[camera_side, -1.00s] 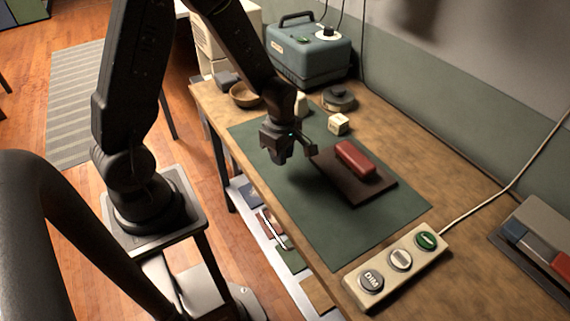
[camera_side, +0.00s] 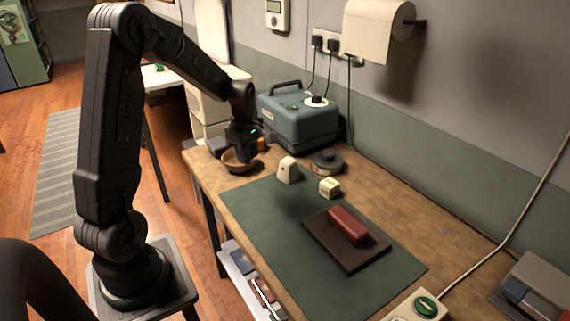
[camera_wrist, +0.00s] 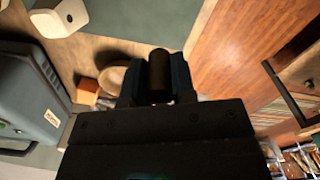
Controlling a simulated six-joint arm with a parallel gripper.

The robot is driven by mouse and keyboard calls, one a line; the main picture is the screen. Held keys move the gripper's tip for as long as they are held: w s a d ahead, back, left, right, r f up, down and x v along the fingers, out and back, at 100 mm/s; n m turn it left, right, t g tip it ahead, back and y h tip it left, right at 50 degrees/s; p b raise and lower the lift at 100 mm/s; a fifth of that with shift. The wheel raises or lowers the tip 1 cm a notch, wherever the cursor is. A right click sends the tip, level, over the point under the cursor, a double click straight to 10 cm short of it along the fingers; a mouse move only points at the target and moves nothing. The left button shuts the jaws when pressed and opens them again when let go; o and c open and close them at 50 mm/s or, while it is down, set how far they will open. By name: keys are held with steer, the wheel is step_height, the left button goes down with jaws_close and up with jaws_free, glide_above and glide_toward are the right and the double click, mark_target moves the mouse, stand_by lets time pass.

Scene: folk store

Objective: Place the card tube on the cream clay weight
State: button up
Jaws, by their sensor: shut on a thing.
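My gripper (camera_side: 240,148) is at the far left end of the bench, over or just behind a shallow wooden bowl. In the wrist view my gripper (camera_wrist: 158,88) is shut on a dark brown cylinder, apparently the card tube (camera_wrist: 159,72). The tube cannot be made out in the side view. A cream rounded block with a dark spot, probably the cream clay weight (camera_side: 287,171), stands at the mat's far edge, to the right of my gripper and apart from it. A cream block also shows at the wrist view's upper left (camera_wrist: 42,20).
The wooden bowl (camera_side: 232,166) and an orange block (camera_wrist: 88,86) are close to my gripper. A blue machine (camera_side: 302,122) stands behind. A dark round weight (camera_side: 326,162), a small cream cube (camera_side: 329,187) and a red block (camera_side: 348,224) on a brown board are to the right.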

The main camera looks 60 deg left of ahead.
steer(key=w+a+r+n, duration=0.1)
steer(key=w+a+r, duration=0.15)
steer(key=a, duration=0.25)
steer(key=w+a+r, duration=0.1)
steer(key=w+a, duration=0.3)
steer(key=a, duration=0.1)
glide_above(288, 160)
step_height(288, 160, down, 6)
steer(key=shift+a+f, duration=0.1)
steer(key=shift+f, duration=2.1)
steer(key=shift+f, duration=0.15)
steer(key=o, duration=0.9)
